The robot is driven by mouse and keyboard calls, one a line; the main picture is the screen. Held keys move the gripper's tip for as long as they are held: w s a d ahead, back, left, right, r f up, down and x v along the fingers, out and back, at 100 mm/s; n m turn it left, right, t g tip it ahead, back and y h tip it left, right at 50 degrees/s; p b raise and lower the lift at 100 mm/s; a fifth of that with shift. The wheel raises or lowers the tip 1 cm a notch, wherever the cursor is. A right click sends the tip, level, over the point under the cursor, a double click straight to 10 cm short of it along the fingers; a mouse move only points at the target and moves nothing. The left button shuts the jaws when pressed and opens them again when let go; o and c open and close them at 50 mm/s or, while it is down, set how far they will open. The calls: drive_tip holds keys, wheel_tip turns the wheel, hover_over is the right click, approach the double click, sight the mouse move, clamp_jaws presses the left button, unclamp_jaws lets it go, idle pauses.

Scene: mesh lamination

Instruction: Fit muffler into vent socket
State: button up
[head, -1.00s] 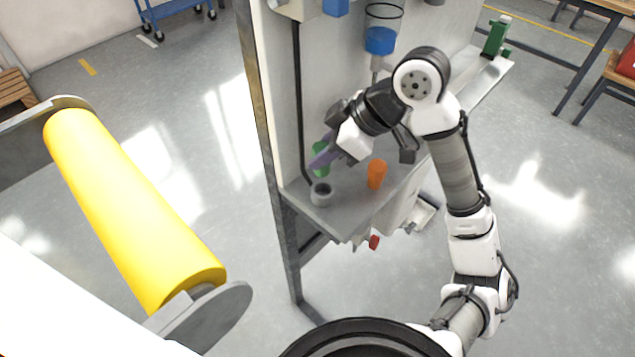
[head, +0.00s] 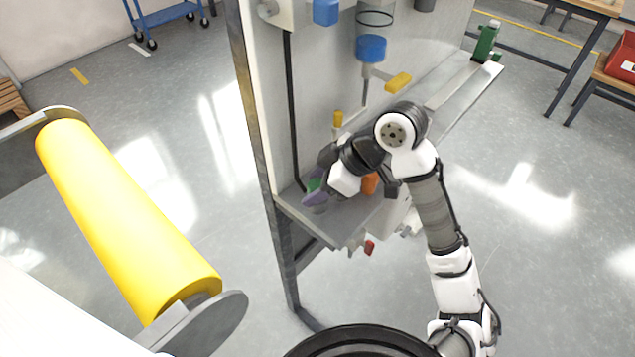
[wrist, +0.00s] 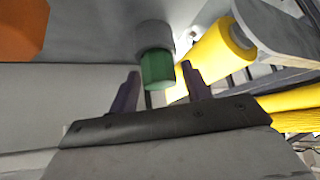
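The green muffler (wrist: 157,68) is in the wrist view, between my gripper's two purple fingers. Its far end meets the grey ring-shaped vent socket (wrist: 153,36); how deep it sits cannot be told. My gripper (wrist: 162,74) is open around the muffler, with a gap visible on the right side. In the head view my gripper (head: 313,190) is low over the left end of the shelf, with the green muffler (head: 314,184) partly hidden by a purple finger. The grey vent socket (head: 321,208) shows just below, mostly covered.
An orange part (head: 370,184) stands on the shelf (head: 350,215) close to my gripper, partly hidden by it. The upright panel (head: 315,100) rises behind, with a yellow handle (head: 398,82) and a blue cup (head: 371,47). A large yellow roll (head: 125,215) lies left.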

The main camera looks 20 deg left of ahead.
drive_tip(key=shift+d+r, duration=0.1)
drive_tip(key=v, duration=1.1)
drive_tip(key=shift+d+r+b, duration=0.25)
drive_tip(key=shift+r+b, duration=0.05)
drive_tip(key=shift+b, duration=0.05)
drive_tip(key=shift+w, duration=0.1)
